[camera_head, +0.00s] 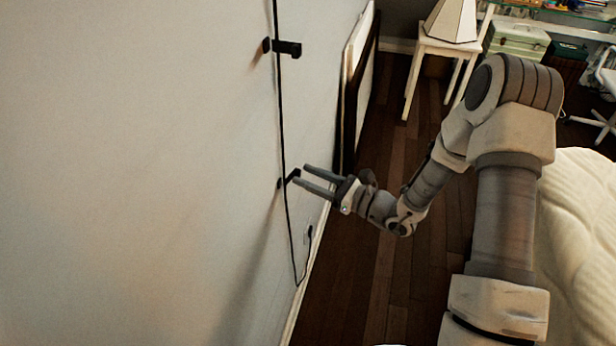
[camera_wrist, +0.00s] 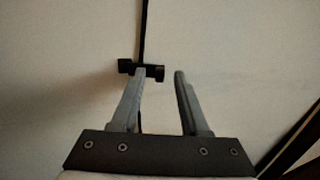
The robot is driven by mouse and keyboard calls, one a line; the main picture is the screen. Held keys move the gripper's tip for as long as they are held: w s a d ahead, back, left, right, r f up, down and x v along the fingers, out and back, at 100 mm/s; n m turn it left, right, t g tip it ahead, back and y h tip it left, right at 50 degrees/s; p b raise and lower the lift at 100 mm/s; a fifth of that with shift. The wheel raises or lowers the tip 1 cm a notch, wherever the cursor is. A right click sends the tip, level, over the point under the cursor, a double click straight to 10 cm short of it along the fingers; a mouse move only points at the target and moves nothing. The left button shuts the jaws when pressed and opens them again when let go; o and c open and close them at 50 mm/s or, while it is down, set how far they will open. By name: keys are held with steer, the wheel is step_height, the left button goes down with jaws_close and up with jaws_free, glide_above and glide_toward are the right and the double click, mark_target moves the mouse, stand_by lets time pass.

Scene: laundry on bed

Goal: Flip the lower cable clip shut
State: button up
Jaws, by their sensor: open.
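The lower cable clip (camera_head: 291,177) is a small black piece on the white wall, with the black cable (camera_head: 280,110) running down through it. My gripper (camera_head: 305,174) is open and empty, its two grey fingers pointing at the wall by this clip. In the wrist view the clip (camera_wrist: 128,67) lies just beyond the fingertips, mostly behind the left finger, and its right end shows in the gap between the fingers. I cannot tell whether a finger touches it. The upper cable clip (camera_head: 287,47) is higher on the same cable, its black arm sticking out from the wall.
The cable hangs to a wall outlet (camera_head: 308,235) near the floor. A dark-framed panel (camera_head: 352,95) leans by the wall behind my gripper. A white side table (camera_head: 440,50) stands at the back, and a bed (camera_head: 580,225) is at right. Dark wooden floor (camera_head: 340,290) is clear between.

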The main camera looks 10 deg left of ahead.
steer(key=shift+w+a, duration=0.1)
steer(key=shift+a, duration=0.15)
jaws_close()
steer(key=shift+w+a+n+g+y, duration=0.2)
steer(key=shift+n+g, duration=0.35)
steer(key=shift+g, duration=0.25)
steer(key=shift+w+a+n+g+y, duration=0.1)
steer(key=shift+w+n+g+y, duration=0.15)
steer(key=shift+n+g, duration=0.4)
steer(key=shift+w+a+n+g+y, duration=0.15)
steer(key=shift+n+g, duration=0.25)
steer(key=shift+g, duration=0.55)
